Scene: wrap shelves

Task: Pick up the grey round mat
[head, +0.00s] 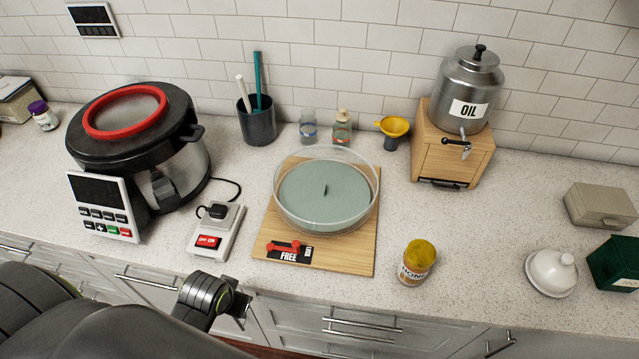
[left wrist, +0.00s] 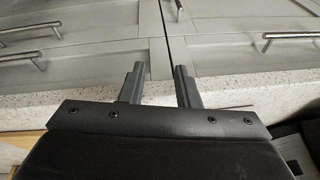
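A grey-green round disc (head: 312,200) with a small dark upright tab at its middle lies in a clear glass dish (head: 373,205); it is the only grey round flat thing I see, and I cannot tell for sure that it is the mat. The dish stands on a wooden board (head: 346,256). My left gripper (head: 244,306) is low in front of the counter edge, below and left of the board, apart from the disc. In the left wrist view its two fingers (left wrist: 158,72) are apart with nothing between them. My right gripper is not in view.
A black cooker (head: 180,165) and a keypad box (head: 107,207) stand left, with a small switch box (head: 216,230) beside the board. A yellow-lidded jar (head: 417,262) stands right of the board. An oil dispenser (head: 468,90) sits on a wooden box (head: 452,155) behind.

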